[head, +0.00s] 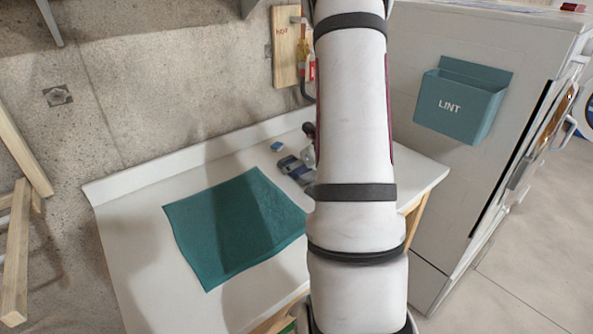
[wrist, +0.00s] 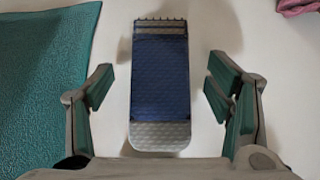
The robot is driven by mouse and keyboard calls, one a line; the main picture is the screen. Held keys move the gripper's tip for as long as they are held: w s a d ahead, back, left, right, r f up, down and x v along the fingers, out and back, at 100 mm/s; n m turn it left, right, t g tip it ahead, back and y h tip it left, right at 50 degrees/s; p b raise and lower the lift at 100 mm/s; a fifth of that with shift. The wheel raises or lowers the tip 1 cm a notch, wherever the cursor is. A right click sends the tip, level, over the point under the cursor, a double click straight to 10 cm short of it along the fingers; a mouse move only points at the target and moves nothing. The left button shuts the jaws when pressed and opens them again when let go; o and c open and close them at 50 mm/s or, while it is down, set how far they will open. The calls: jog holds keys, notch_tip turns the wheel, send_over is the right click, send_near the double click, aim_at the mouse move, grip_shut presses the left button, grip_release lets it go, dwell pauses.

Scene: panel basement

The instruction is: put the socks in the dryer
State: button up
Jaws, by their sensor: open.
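A blue sock (wrist: 160,75) with grey ends lies flat on the white tabletop in the wrist view. My gripper (wrist: 160,92) is open, with one finger on each side of the sock, and holds nothing. A white machine, apparently the dryer (head: 437,185), stands at the right. Its front is seen almost edge-on, so I cannot tell whether its door is open.
A teal mat (head: 232,228) lies on the white table (head: 130,250). A pink cloth (wrist: 297,6) shows at the wrist view's top right. A teal lint bin (head: 460,103) hangs on the machine's side. Wooden pieces (head: 17,250) stand at left. Floor (head: 545,245) is clear at right.

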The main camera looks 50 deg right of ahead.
jog(key=shift+w+f, duration=0.2)
jog(key=c, duration=1.3)
jog(key=shift+r, duration=0.15)
